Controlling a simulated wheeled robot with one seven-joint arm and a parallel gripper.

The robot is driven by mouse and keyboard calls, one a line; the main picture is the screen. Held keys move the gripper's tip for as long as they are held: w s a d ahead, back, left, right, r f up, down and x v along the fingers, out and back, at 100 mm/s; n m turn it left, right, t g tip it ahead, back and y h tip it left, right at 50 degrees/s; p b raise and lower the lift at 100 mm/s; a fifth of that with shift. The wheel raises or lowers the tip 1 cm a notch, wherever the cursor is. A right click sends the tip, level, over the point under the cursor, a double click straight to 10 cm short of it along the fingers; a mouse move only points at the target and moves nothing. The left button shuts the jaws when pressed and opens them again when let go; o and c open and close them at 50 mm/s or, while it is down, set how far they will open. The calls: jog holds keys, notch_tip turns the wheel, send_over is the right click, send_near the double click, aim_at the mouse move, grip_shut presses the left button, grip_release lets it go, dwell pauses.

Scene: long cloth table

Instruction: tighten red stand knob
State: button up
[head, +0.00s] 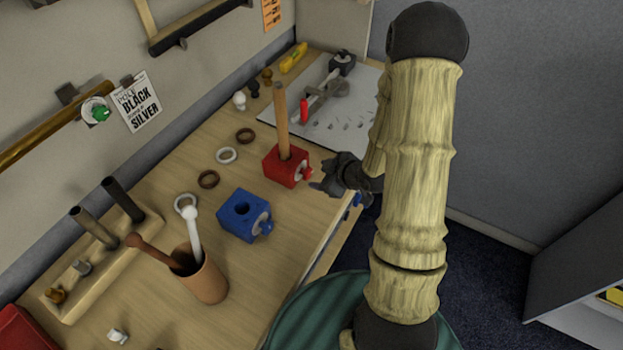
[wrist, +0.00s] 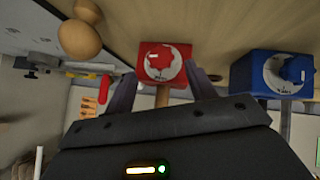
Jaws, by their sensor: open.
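The red stand (head: 280,167) is a red block on the wooden table with a wooden pole (head: 282,115) upright in it. Its red knob (head: 307,173) is on the side facing my gripper, with a pale dial around it. My gripper (head: 322,175) is just right of the knob in the head view, apart from it. In the wrist view the red knob (wrist: 159,63) lies between the two fingers of my open gripper (wrist: 160,82), ahead of them. The picture there is upside down. No contact with the knob shows.
A blue stand (head: 238,214) with a blue knob (head: 266,228) is beside the red one. A brown cup (head: 203,278) holding rods stands nearer. Several rings and finials lie along the wall. A white sheet with tools (head: 345,115) is behind.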

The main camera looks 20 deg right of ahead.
aim_at(310, 174)
jog(key=b+x, duration=0.2)
jog(key=x, duration=0.3)
jog(key=shift+w+a+f, duration=0.15)
jog(key=shift+w+f, duration=0.1)
jog(key=shift+f, duration=0.05)
jog(key=shift+r, duration=0.1)
jog(key=c, duration=1)
